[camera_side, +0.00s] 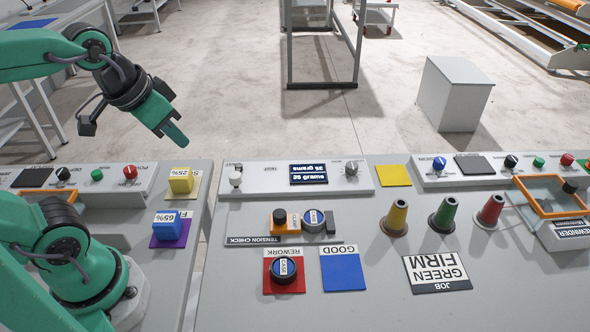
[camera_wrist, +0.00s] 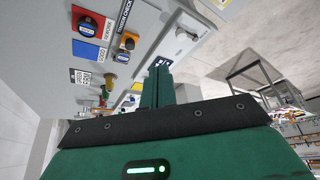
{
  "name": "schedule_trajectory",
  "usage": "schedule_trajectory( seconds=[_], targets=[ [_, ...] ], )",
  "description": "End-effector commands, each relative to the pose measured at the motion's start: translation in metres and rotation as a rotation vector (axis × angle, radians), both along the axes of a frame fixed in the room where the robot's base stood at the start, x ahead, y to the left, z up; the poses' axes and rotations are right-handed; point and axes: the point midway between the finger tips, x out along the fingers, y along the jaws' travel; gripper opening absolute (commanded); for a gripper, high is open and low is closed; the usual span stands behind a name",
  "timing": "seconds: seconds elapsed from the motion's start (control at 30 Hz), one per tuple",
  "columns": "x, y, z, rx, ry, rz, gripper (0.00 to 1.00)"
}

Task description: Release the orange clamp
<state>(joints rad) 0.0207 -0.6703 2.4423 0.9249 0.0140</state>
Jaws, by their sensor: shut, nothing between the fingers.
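The orange clamp (camera_side: 293,222) is a small orange block with a black round knob (camera_side: 279,216), on the tension check strip (camera_side: 240,240). A dark round case (camera_side: 314,217) with a light top label sits right beside it. I cannot tell how tightly the clamp holds the case. The clamp also shows in the wrist view (camera_wrist: 130,36), upper left. My gripper (camera_side: 177,136) is green, shut and empty. It hangs in the air up and to the left of the clamp, well apart from it. Its closed fingers show in the wrist view (camera_wrist: 160,66).
A red REWORK pad (camera_side: 269,287) carries another dark round case (camera_side: 286,270). A blue GOOD pad (camera_side: 342,272) is empty. Yellow, green and red thread cones (camera_side: 446,214) stand to the right. A control panel (camera_side: 262,181) with a grams display lies behind the clamp.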

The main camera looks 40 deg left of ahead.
Motion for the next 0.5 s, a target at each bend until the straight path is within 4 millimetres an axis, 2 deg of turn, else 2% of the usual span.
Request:
schedule_trajectory(
  seconds=[0.5],
  targets=[
    [0.054, -0.025, 0.002, 0.030, 0.174, -0.130, 0.00]
  ],
)
